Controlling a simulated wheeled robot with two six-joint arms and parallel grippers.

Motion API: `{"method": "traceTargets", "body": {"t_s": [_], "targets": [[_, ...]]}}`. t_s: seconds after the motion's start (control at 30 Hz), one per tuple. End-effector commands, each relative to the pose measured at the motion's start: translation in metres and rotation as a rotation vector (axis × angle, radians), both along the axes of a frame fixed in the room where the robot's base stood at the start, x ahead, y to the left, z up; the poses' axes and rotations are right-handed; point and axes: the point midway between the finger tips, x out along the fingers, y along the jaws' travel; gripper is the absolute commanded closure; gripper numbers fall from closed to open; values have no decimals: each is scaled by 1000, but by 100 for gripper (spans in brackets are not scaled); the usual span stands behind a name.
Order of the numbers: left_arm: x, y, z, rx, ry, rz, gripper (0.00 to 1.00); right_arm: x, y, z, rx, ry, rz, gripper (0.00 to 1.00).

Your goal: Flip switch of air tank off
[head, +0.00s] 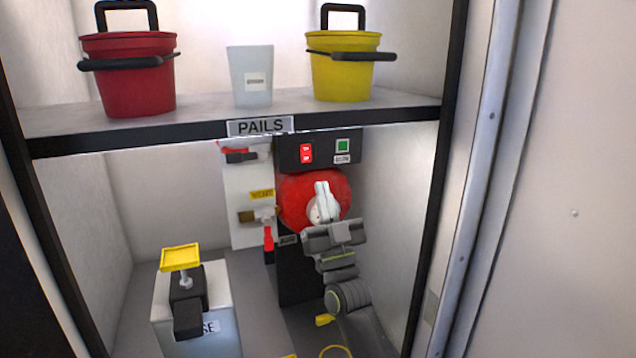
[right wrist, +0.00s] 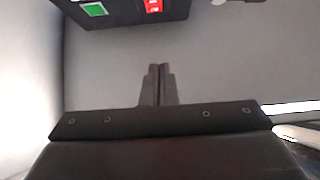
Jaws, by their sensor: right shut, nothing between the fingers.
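The red rocker switch (head: 306,153) sits on a black panel (head: 290,144) under the shelf, above the round red tank (head: 290,205). It looks bright red; its position is too small to tell. In the right wrist view the switch (right wrist: 153,5) shows at the top edge, partly cut off, beyond the fingertips. My right gripper (head: 321,188) is in front of the red tank, below the panel and apart from the switch. Its fingers (right wrist: 155,72) are together and empty in the right wrist view. My left gripper is not in view.
A green square (head: 343,146) is beside the switch. The shelf (head: 380,114) above holds a red pail (head: 125,80), a clear cup (head: 250,85) and a yellow pail (head: 342,72). A white container (head: 225,300) stands lower left. The compartment's right wall (head: 405,190) is close.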

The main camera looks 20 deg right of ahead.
Motion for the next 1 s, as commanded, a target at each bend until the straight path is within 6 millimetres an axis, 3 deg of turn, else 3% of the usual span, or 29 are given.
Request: {"method": "traceTargets", "body": {"t_s": [0.1, 0.27, 0.8, 0.93, 1.0], "targets": [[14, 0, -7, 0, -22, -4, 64, -15, -1, -14, 1, 0, -1, 100], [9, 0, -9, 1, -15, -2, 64, -24, -1, -19, 1, 0, 1, 100], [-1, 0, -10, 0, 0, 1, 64, -26, -1, -21, -2, 6, 0, 100], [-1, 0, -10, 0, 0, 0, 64, -26, -4, -42, -22, 90, 2, 100], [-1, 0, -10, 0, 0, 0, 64, -29, -7, -66, -42, 186, 4, 100]]}}
